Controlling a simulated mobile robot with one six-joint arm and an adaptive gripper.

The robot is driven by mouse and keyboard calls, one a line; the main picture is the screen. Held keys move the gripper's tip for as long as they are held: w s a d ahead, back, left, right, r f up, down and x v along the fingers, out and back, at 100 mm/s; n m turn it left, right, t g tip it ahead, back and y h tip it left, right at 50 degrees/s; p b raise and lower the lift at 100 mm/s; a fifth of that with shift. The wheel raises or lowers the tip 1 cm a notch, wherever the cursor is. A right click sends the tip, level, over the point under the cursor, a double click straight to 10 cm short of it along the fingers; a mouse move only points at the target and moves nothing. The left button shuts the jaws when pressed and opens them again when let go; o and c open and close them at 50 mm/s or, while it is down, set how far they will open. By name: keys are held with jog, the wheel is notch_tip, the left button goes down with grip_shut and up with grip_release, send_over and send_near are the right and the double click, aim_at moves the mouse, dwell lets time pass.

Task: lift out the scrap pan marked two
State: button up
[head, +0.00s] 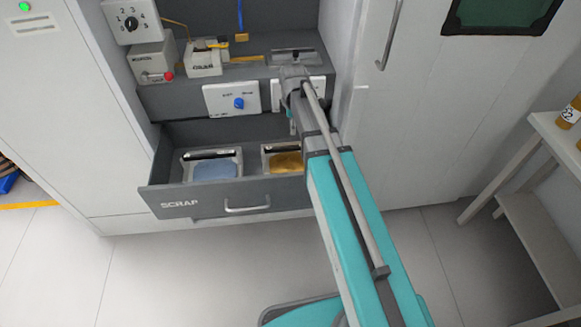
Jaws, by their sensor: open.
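The scrap drawer (180,208), a grey drawer lettered SCRAP, stands pulled out at the bottom of the station. In it are two pans with dark bars at their backs. The left scrap pan (240,165) is pale and holds something blue. The right scrap pan (266,160) holds something golden, and my arm passes close to its right side. I cannot read a number on either pan. My gripper (292,128) is small in view, open and pointing down above the back of the right pan, apart from it. My arm partly hides it.
A dial box (131,20), a grey box with a red button (152,62) and a panel with a blue knob (232,98) are above the drawer. A drawer handle (247,208) sticks out in front. A white side table (545,200) stands right. The floor before the drawer is clear.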

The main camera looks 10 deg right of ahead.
aim_at(291, 146)
jog(key=shift+w+f+n, duration=0.35)
jog(key=shift+w+n, duration=0.05)
notch_tip(291, 146, down, 9)
jog(key=b, duration=0.8)
jog(key=shift+r+b, duration=0.2)
jog(key=shift+b, duration=0.2)
jog(key=shift+f, duration=0.1)
dwell(0.3)
jog(key=f+b, duration=0.3)
jog(key=shift+w+a, duration=0.1)
jog(key=shift+w, duration=0.3)
jog(key=shift+f+b, duration=1)
jog(key=shift+b, duration=0.1)
